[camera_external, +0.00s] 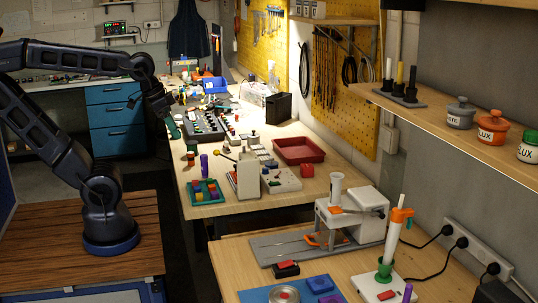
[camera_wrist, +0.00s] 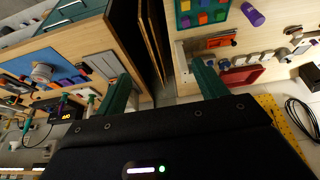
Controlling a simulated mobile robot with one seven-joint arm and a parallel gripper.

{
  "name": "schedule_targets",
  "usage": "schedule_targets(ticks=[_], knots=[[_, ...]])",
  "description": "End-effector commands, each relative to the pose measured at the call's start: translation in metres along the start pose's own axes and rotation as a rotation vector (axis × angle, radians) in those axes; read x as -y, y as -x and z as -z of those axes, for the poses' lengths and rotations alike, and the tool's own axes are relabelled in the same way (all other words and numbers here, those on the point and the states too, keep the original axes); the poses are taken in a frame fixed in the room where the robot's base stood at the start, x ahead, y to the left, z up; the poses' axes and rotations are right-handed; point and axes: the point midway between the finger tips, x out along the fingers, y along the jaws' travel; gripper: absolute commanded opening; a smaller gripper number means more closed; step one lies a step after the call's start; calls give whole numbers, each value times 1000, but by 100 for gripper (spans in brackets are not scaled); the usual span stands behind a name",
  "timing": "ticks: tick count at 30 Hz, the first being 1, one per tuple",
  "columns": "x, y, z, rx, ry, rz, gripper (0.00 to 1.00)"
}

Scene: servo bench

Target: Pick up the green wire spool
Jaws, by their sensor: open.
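My gripper (camera_external: 172,122) hangs over the left edge of the long far bench in the external view. In the wrist view my gripper (camera_wrist: 162,76) shows two green fingers spread wide with nothing between them. A green round piece (camera_external: 384,271) sits around the foot of a white upright post on the near bench, at the lower right. It looks like the green wire spool, but it is small and I cannot be certain. My gripper is far from it. I cannot make out the spool clearly in the wrist view.
The near bench (camera_external: 246,255) holds a white and grey machine (camera_external: 350,215), a blue mat (camera_external: 262,296) and cables. The far bench holds a red tray (camera_external: 298,151), a green tray (camera_external: 205,192) with coloured blocks and many small parts. A shelf (camera_external: 455,119) overhangs at right.

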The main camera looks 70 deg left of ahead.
Motion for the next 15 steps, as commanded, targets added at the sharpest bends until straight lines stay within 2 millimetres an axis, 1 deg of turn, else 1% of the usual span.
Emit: schedule_targets(ticks=[5, 8, 11, 15], knots=[[22, -6, 29, 34, 75, 24, 71], [40, -13, 50, 56, 129, 40, 71], [61, -20, 69, 78, 185, 55, 71], [95, -32, 93, 108, 262, 76, 71]])
